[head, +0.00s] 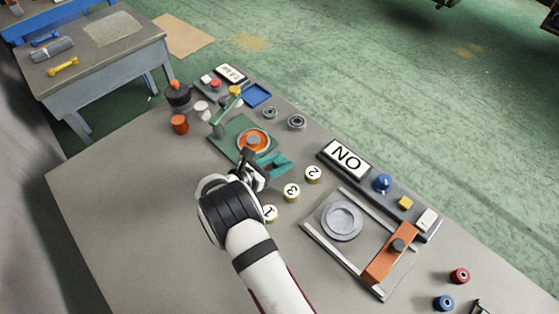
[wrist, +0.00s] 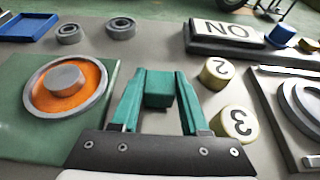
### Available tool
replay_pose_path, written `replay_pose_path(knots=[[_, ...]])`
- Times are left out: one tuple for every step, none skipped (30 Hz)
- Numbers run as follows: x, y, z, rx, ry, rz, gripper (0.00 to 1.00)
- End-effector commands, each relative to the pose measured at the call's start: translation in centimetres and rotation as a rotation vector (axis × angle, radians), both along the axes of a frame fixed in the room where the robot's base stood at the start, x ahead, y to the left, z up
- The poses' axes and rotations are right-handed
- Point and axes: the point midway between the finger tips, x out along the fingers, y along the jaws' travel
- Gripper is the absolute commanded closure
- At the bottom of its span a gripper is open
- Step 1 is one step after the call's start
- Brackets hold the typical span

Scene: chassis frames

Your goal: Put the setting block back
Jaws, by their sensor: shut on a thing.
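My gripper (head: 274,162) has teal fingers and is shut on a small teal block, the setting block (wrist: 158,90). The block shows between the fingertips in the wrist view, close in colour to the fingers. In the head view the block is hard to tell apart from the fingers. The gripper is just right of a green plate (head: 229,138) with an orange disc (head: 265,142) that has a grey knob on top. I cannot tell how high the block is above the table.
Round tokens marked 2 (head: 313,174), 3 (head: 291,192) and 1 (head: 270,213) stand near the gripper. A "NO" sign panel (head: 345,159), a framed fixture with an orange bar (head: 388,256), two bearing rings (head: 296,122) and a blue tray (head: 257,94) are around. The table's left front is clear.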

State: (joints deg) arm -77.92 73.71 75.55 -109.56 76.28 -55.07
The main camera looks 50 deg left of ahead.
Motion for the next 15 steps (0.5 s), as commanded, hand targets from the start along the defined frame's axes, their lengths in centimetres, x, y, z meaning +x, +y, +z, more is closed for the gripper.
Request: replay_pose_path(knots=[[0.01, 0.00, -0.08, 0.000, 0.000, 0.000, 1.00], [0.01, 0.00, -0.17, 0.000, 0.000, 0.000, 1.00], [0.01, 0.00, -0.30, 0.000, 0.000, 0.000, 1.00], [0.01, -0.01, -0.26, 0.000, 0.000, 0.000, 0.50], [0.01, -0.01, -0.26, 0.000, 0.000, 0.000, 0.45], [0.01, -0.01, -0.25, 0.000, 0.000, 0.000, 0.37], [0.01, -0.01, -0.25, 0.000, 0.000, 0.000, 0.32], [0.01, -0.01, -0.25, 0.000, 0.000, 0.000, 0.27], [0.02, -0.02, -0.25, 0.000, 0.000, 0.000, 0.25], [0.01, -0.02, -0.24, 0.000, 0.000, 0.000, 0.25], [0.01, -0.02, -0.24, 0.000, 0.000, 0.000, 0.25], [0.02, -0.02, -0.25, 0.000, 0.000, 0.000, 0.25], [0.02, -0.02, -0.25, 0.000, 0.000, 0.000, 0.25], [0.01, -0.02, -0.24, 0.000, 0.000, 0.000, 0.25], [0.01, -0.02, -0.23, 0.000, 0.000, 0.000, 0.25]])
